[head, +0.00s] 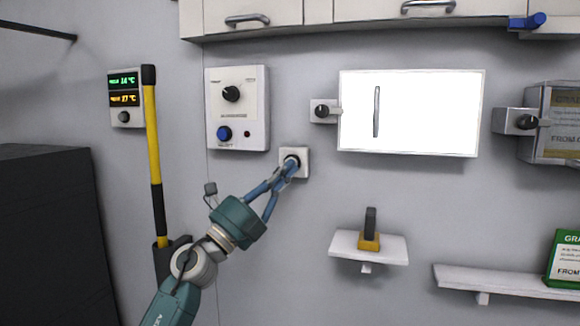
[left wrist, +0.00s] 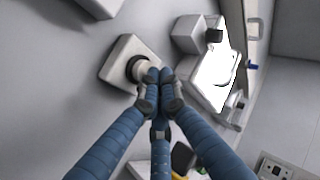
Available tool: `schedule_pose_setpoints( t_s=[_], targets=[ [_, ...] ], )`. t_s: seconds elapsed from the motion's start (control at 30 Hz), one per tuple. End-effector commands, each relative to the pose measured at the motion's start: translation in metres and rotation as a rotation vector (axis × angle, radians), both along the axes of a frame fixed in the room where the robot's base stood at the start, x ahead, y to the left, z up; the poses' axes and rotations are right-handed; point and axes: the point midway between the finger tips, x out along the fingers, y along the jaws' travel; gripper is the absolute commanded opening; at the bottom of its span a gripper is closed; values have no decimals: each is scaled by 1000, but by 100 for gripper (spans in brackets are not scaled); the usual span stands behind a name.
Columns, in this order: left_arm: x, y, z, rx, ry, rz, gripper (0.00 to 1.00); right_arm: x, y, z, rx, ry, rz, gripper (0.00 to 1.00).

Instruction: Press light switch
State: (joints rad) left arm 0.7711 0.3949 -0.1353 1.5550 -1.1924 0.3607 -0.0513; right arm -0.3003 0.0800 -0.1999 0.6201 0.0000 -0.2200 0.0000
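The light switch (head: 303,172) appears to be a small white square plate with a dark round centre on the grey wall, below the control panel. In the left wrist view, the dark fingertips (left wrist: 159,82) are together and empty, overlapping the button's right edge. Whether they touch or press it I cannot tell. My right gripper is out of view.
A control panel (head: 255,112) with black and blue knobs is above left. A bright white lit panel (head: 430,120) is at right, with a small knob box (head: 321,111) beside it. A yellow-and-black pole (head: 152,135) stands at left. A small shelf (head: 350,250) juts out at lower right.

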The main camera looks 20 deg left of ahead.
Motion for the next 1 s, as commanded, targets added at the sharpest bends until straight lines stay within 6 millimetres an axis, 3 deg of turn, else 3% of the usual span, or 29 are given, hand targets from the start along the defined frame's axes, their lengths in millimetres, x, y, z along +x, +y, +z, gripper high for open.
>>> schedule_pose_setpoints(
  t_s=[1.0],
  targets=[
    [1, 0, 0, 1, 2, 1, 0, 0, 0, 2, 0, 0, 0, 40]
  ],
)
